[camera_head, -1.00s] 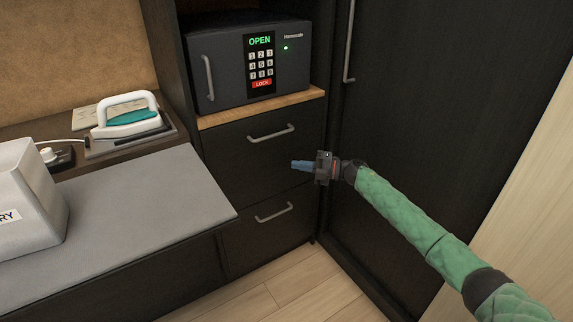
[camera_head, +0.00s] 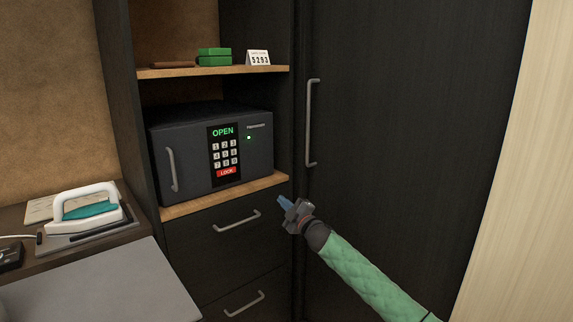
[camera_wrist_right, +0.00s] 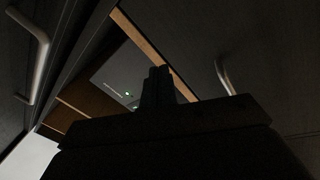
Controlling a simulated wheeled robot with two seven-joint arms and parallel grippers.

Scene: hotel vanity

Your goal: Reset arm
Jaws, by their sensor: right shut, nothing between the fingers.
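My right gripper (camera_head: 284,201) is in front of the cabinet, at the right end of the wooden shelf below the safe. Its blue-grey fingers are together with nothing between them. The green-sleeved right arm comes in from the lower right. In the right wrist view the gripper (camera_wrist_right: 160,75) is a dark silhouette with its fingers together, with part of the safe (camera_wrist_right: 125,80) behind it. My left gripper is in no view.
The dark safe (camera_head: 192,150) has a door that looks closed and its display reads OPEN. Drawers (camera_head: 225,240) lie below it. A tall door with a handle (camera_head: 310,125) stands at right. An iron (camera_head: 88,212) sits on the counter at left. A card and green boxes (camera_head: 214,57) are above.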

